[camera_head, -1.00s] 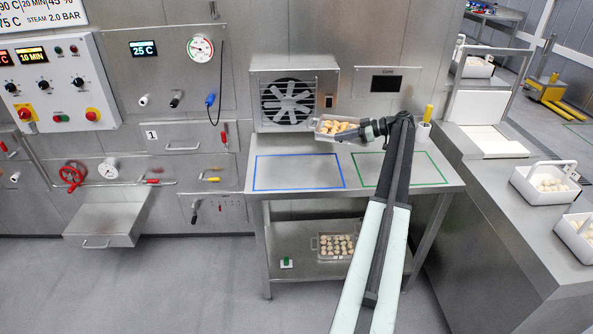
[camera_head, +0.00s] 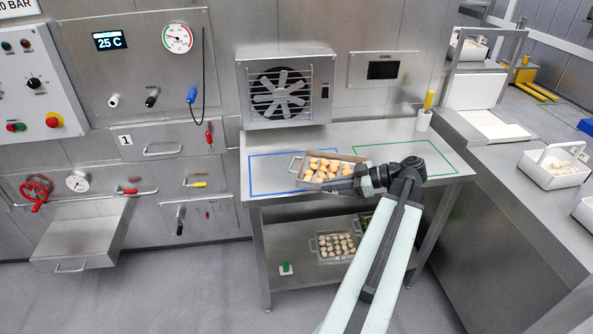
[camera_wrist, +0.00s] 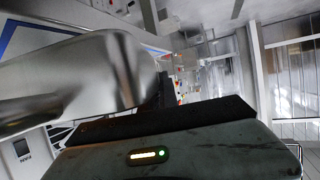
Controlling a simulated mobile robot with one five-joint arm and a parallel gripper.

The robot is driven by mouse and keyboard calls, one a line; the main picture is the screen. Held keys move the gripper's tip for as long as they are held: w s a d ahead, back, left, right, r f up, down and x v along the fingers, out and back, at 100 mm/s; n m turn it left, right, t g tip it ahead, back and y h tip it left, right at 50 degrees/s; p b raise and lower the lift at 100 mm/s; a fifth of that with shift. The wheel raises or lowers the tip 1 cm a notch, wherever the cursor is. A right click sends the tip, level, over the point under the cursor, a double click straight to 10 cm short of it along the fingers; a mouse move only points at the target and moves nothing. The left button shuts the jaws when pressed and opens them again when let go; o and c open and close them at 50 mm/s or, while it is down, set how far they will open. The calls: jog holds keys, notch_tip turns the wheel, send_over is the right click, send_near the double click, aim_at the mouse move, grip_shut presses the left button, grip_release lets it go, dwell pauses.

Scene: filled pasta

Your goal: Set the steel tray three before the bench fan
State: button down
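A steel tray (camera_head: 345,157) filled with orange-yellow pasta pieces is over the bench, across the right part of the blue outline (camera_head: 252,175). My gripper (camera_head: 343,186) is at the tray's front right side and appears shut on it. In the wrist view a shiny steel wall (camera_wrist: 95,75) fills the left, against my dark finger pad (camera_wrist: 165,120). I cannot tell whether the tray touches the bench top. The bench fan (camera_head: 279,95) stands behind the tray at the back of the bench, facing forward.
A green outline (camera_head: 440,160) marks the right of the bench (camera_head: 390,140), mostly clear. A cup (camera_head: 423,120) with a yellow-handled tool stands at the back right. Another tray (camera_head: 335,256) with pale round pieces is on the lower shelf. White carriers stand on the right counter (camera_head: 515,165).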

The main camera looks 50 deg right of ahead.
aim_at(325, 176)
jog(key=w, duration=0.5)
jog(key=w+f+b, duration=0.1)
jog(key=w, duration=0.9)
jog(key=shift+w+a+f, duration=0.1)
jog(key=shift+w+f, duration=0.1)
jog(key=f+b, duration=0.4)
jog(key=shift+w, duration=0.2)
jog(key=shift+r, duration=0.25)
jog(key=shift+f, duration=0.2)
jog(key=c, duration=1.6)
grip_release()
jog(key=shift+c, duration=0.2)
jog(key=shift+r, duration=0.1)
jog(key=shift+s+r, duration=0.1)
jog(key=shift+r, duration=0.15)
jog(key=p+v, duration=0.4)
jog(key=v, duration=0.6)
jog(key=shift+s+d+r, duration=0.15)
jog(key=shift+s+d, duration=0.1)
jog(key=shift+s, duration=0.05)
jog(key=shift+s+d+p, duration=0.2)
jog(key=shift+s+p, duration=0.1)
jog(key=shift+s, duration=0.15)
